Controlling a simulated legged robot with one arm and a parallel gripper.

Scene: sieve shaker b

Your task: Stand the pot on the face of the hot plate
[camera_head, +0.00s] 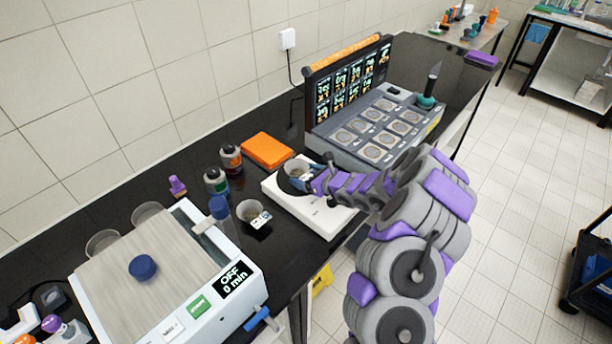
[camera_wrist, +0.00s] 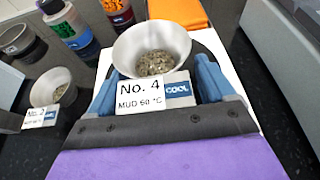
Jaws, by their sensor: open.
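A white pot (camera_wrist: 152,48) holding grey grains carries a tag (camera_wrist: 152,92) reading "No. 4, MUD 60 °C, COOL". It looks upright over the dark round face of the white hot plate (camera_head: 325,218); its underside is hidden, so contact is hard to confirm. The pot also shows in the head view (camera_head: 297,170), partly behind my gripper (camera_head: 308,183). In the wrist view my gripper (camera_wrist: 158,85) is open, with one blue finger on each side of the pot. Whether the fingers touch it cannot be told.
A second pot (camera_head: 252,214), tagged "No. 2", stands left of the hot plate. A shaker-like machine (camera_head: 150,270) reading "OFF 0 min" fills the lower left.

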